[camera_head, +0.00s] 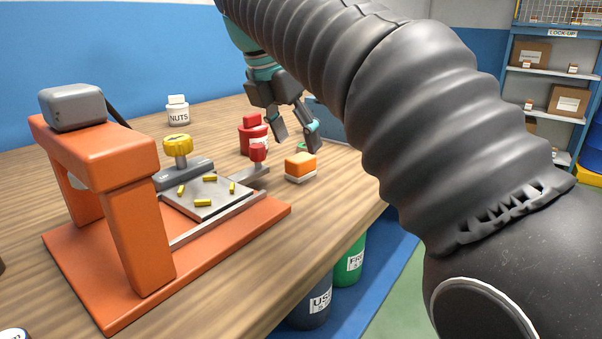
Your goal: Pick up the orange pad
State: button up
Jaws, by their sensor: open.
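The orange pad (300,164) is a small block with an orange top and a whitish lower layer. It lies on the wooden table, to the right of the orange press-like machine and near the table's right edge. My gripper (297,140) is open and empty. In the picture its fingers point down just above and behind the pad, apart from it. The exact gap in depth is hard to tell. My dark ribbed arm covers much of the right side of the view.
A red container (248,138) and a white NUTS jar (178,112) stand behind. Bins (350,262) stand below the table edge.

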aim_at(300, 157)
jog(key=shift+b+x, duration=1.05)
jog(key=shift+x, duration=1.65)
jog(key=shift+s+a, duration=0.1)
jog(key=shift+a, duration=0.1)
jog(key=c, duration=1.2)
